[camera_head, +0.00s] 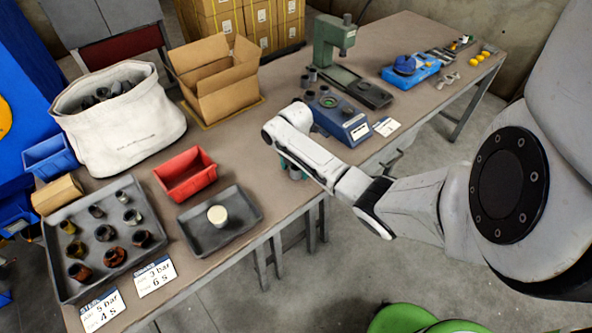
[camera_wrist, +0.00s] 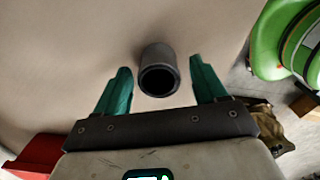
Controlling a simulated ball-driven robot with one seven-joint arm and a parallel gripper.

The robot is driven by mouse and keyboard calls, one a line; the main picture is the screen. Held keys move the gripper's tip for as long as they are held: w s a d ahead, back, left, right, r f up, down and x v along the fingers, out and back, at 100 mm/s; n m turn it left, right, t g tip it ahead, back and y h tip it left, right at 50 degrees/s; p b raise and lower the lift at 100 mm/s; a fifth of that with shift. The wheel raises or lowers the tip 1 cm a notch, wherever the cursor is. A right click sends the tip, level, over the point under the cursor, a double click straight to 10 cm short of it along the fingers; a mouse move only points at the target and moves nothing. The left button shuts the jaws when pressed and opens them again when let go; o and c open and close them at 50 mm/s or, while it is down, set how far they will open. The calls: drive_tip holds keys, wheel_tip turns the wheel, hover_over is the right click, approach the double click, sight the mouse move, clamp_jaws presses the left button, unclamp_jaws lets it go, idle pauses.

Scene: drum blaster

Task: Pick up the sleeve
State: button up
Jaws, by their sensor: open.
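A dark grey hollow sleeve (camera_wrist: 158,70) shows in the wrist view, its round open end facing the camera. It lies between the two teal fingers of my gripper (camera_wrist: 161,82), which are open, with a visible gap on each side. No contact shows. In the head view my gripper (camera_head: 292,170) is low over the front edge of the workbench, to the right of the red bin (camera_head: 186,175). There the sleeve is not clearly visible, and my arm covers part of that area.
A tray (camera_head: 68,290) of several metal pieces and a smaller tray (camera_head: 205,240) with a cream puck (camera_head: 218,215) stand left. A blue device (camera_head: 338,118) and green press (camera_head: 333,45) stand beyond my arm. A cardboard box (camera_head: 222,90) and canvas bag (camera_head: 125,130) are behind.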

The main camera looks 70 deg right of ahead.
drive_tip(key=c, duration=1.2)
drive_tip(key=shift+r, duration=0.1)
drive_tip(key=shift+c, duration=0.2)
